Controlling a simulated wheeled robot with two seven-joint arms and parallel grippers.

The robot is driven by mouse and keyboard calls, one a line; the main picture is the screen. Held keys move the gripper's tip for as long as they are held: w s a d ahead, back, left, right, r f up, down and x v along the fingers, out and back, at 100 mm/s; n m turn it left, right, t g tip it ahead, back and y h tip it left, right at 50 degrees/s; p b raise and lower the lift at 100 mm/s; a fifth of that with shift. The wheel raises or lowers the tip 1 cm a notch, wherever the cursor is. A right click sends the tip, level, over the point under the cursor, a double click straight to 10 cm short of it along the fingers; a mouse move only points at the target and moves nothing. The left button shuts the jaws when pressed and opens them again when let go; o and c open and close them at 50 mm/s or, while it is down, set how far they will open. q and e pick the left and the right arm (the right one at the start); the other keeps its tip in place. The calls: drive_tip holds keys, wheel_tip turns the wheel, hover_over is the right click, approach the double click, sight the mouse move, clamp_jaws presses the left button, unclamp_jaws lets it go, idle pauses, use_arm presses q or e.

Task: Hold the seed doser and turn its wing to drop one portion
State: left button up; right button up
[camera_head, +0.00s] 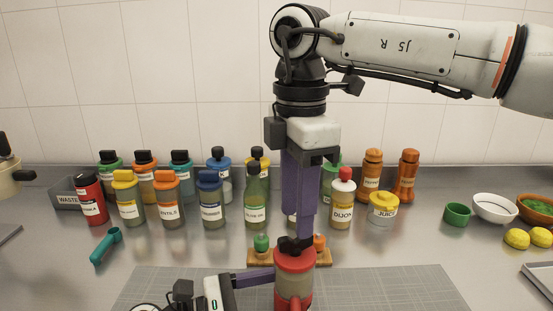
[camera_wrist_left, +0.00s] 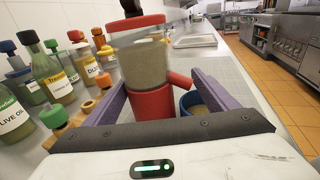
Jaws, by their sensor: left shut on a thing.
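The seed doser (camera_head: 294,283) stands upright on the grey mat, with a red lid, a clear body of pale seed and a red base with a spout. It also shows in the left wrist view (camera_wrist_left: 145,62). Its dark wing (camera_head: 290,244) is on top. My left gripper (camera_wrist_left: 155,103) is shut on the doser, with purple fingers on either side of its lower part. My right gripper (camera_head: 302,238) points down from above, its purple fingertips at the wing. Whether they grip it is hidden. A blue cup (camera_wrist_left: 186,104) stands beside the spout.
A wooden rack (camera_head: 262,263) with small green- and orange-capped bottles is just behind the doser. Several sauce bottles line the wall. A teal scoop (camera_head: 105,245) lies at left; a green cup (camera_head: 457,215) and bowls are at right. The mat's right part (camera_head: 400,288) is clear.

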idle(0.4)
use_arm(q)
drive_tip(key=o, duration=1.2)
